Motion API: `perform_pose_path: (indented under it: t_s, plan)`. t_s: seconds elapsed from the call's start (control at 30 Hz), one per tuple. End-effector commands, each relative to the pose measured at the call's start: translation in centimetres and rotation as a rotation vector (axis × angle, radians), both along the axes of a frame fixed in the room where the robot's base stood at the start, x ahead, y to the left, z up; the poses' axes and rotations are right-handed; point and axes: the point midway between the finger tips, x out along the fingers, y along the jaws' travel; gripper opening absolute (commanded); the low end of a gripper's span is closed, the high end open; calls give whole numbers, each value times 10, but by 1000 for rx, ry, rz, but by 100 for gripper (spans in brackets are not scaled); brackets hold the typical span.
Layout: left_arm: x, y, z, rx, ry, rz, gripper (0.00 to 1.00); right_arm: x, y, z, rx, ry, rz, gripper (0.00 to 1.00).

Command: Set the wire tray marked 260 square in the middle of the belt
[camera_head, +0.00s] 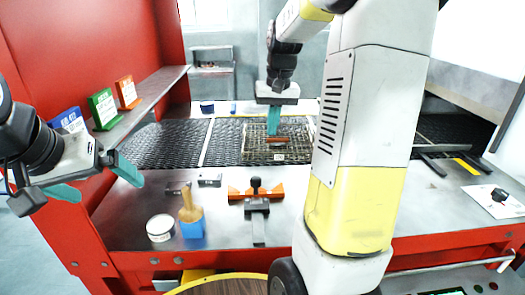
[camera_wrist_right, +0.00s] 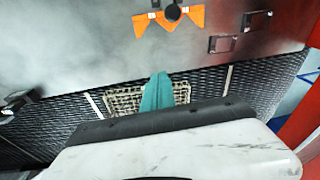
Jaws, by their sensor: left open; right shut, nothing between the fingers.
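A pale wire tray (camera_head: 250,157) lies on the dark mesh belt (camera_head: 170,147), just right of a white line across the belt. A small tag (camera_head: 278,157) on its near side is too small to read. A reddish-brown piece (camera_head: 277,139) shows within its outline. My right gripper (camera_head: 273,133) is shut and empty, pointing down over the tray; I cannot tell if it touches. In the right wrist view the tray (camera_wrist_right: 122,99) shows on both sides of the teal fingers (camera_wrist_right: 160,76). My left gripper (camera_head: 102,181) is open and empty, left of the bench.
Blue, green and orange signs (camera_head: 103,109) stand on the left shelf.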

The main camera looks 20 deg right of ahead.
Motion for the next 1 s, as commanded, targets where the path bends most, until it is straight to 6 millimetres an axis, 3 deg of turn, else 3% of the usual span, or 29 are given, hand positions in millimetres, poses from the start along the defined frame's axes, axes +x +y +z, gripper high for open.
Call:
perform_pose_path:
  t_s: [0.1,0.3,0.57,0.9,1.0]
  plan:
    - [0,0,0,0,0,0,100,32,-25,-32,-22,78,-38,0]
    - [0,0,0,0,0,0,100,55,-49,-63,-43,148,-71,0]
    - [0,0,0,0,0,0,100,58,-52,-87,-47,162,-76,0]
    - [0,0,0,0,0,0,100,57,-52,-158,-46,163,-75,0]
    - [0,0,0,0,0,0,100,64,-53,-171,-47,157,-75,0]
